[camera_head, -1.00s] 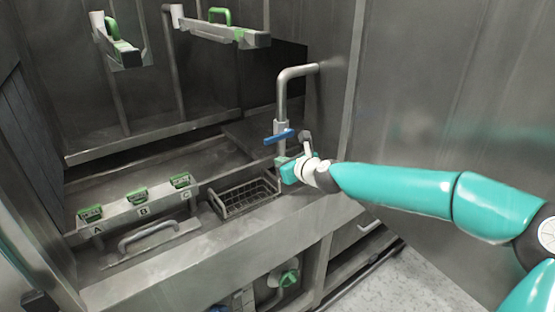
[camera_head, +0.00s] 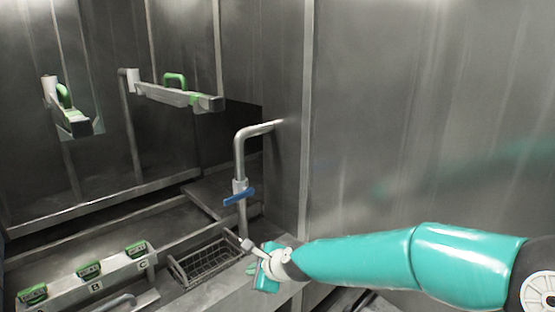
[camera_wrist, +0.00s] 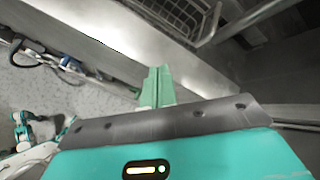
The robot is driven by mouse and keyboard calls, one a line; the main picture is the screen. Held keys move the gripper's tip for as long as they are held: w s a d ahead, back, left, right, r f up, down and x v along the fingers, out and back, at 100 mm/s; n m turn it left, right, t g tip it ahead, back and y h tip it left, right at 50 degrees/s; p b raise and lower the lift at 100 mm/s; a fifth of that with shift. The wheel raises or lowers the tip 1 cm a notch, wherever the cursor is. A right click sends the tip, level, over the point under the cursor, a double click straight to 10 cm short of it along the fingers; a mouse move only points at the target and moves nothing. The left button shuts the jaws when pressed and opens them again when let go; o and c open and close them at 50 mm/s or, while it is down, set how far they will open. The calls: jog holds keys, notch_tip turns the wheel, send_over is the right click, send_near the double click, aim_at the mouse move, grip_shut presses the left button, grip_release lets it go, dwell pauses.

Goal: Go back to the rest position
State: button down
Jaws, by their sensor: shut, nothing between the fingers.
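My gripper (camera_head: 262,272) shows small in the head view, at the end of my teal arm, just right of the wire basket and below the pipe with the blue valve handle. In the wrist view my gripper's green fingers (camera_wrist: 157,86) are shut together with nothing between them. They hang in front of the sink's metal front edge and touch nothing that I can see.
A wire basket (camera_head: 205,262) sits in the sink. A pipe (camera_head: 240,165) with a blue handle (camera_head: 239,196) rises behind my gripper. Two green-handled bars (camera_head: 180,95) (camera_head: 72,120) hang above. A metal wall fills the right.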

jog(key=s+d+r+n+h, duration=0.3)
jog(key=s+d+r+n, duration=0.1)
jog(key=s+d+n, duration=0.5)
jog(key=s+d+r+n+g+h, duration=0.1)
jog(key=s+d+r+n+h, duration=0.3)
jog(key=s+d+n, duration=0.5)
jog(key=s+d+r, duration=0.1)
jog(key=s+d, duration=0.3)
jog(key=s, duration=0.5)
jog(key=shift+s+d+r, duration=0.2)
jog(key=shift+d, duration=0.1)
